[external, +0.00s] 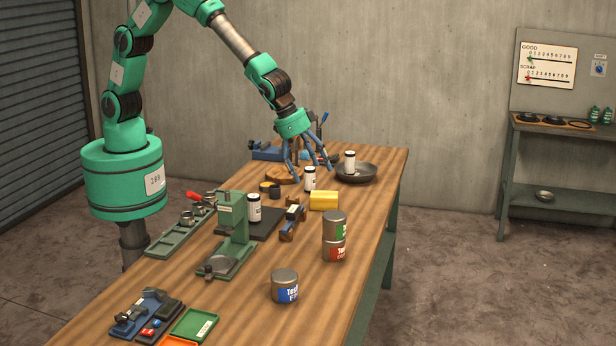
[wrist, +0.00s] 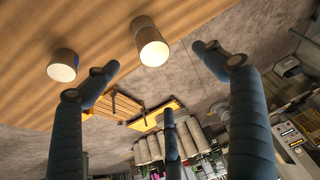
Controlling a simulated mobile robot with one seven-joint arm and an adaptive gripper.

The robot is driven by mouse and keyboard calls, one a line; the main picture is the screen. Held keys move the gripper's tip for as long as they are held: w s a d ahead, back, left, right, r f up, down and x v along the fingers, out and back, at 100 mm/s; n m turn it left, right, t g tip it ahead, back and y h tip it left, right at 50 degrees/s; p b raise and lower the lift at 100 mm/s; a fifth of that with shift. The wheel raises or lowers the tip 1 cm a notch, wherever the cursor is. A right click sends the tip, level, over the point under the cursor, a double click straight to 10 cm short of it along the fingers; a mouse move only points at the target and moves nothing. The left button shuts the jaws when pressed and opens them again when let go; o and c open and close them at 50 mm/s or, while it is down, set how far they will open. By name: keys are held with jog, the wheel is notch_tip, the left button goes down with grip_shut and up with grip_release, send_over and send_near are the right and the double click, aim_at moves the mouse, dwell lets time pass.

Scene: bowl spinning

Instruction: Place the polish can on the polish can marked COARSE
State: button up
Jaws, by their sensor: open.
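A metal can with a red label (external: 334,251) stands upright on the table. A can with a green label (external: 335,222) sits on top of it, the two roughly in line. A can with a blue label (external: 285,286) stands apart, nearer the camera; its lettering is partly readable, and I cannot read COARSE on any can. My gripper (external: 311,170) is open, fingers spread and pointing down, over the far part of the table, well behind these cans. The wrist view shows the spread fingers (wrist: 156,62) with nothing held, and two cylindrical cans beyond them, one left (wrist: 62,66) and one centre (wrist: 151,42).
A yellow block (external: 324,201) and a green press (external: 232,235) stand nearby. The right front tabletop is mostly clear.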

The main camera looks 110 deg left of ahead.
jog(key=s+a+r, duration=0.5)
jog(key=s+r, duration=0.7)
jog(key=s+a+r, duration=0.6)
jog(key=s+r, duration=0.5)
jog(key=r, duration=0.1)
jog(key=s+a+r+m, duration=0.1)
jog(key=s, duration=1.3)
jog(key=s+a+r+m+h, duration=0.1)
jog(key=s+a, duration=0.1)
jog(key=s, duration=1.3)
jog(key=shift+r+t, duration=0.25)
jog(key=shift+t, duration=0.15)
jog(key=shift+f, duration=0.1)
notch_tip(320, 180, down, 15)
jog(key=b, duration=1.4)
jog(key=shift+r+b, duration=0.2)
jog(key=shift+b, duration=0.2)
